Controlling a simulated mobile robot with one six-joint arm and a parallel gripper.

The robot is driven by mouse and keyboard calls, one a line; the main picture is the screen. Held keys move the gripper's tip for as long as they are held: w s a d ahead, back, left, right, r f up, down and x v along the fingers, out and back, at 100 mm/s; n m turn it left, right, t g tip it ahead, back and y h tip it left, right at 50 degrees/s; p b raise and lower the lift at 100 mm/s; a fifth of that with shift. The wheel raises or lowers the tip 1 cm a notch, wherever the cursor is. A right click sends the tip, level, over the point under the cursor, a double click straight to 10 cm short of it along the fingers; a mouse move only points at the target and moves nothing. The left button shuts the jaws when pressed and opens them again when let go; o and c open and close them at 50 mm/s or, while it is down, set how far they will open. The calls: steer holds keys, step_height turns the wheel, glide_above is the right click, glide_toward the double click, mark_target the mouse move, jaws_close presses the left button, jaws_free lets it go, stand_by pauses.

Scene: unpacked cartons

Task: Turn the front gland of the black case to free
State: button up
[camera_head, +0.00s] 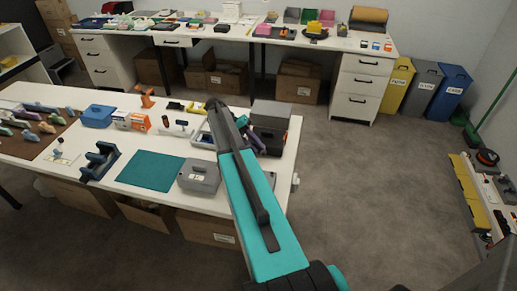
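A dark grey to black box (271,117), which looks like the black case, stands at the right end of the near white table. Its front gland cannot be made out at this size, and my arm covers part of its left side. My teal and black arm reaches up from the bottom over the table's right part. A dark, partly hidden shape just left of the black box may be my gripper (248,137). Its fingers cannot be told apart, so I cannot see whether it is open or touches the box.
A lighter grey box (199,178) and a green mat (151,174) lie at the near table's front. A blue container (98,116), an orange and white box (131,121) and a dark blue holder (99,161) stand further left. Open floor (365,190) lies to the right.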

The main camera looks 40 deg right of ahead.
steer(key=p+v, duration=0.3)
steer(key=v, duration=0.8)
steer(key=shift+w+r, duration=0.15)
steer(key=shift+a, duration=0.1)
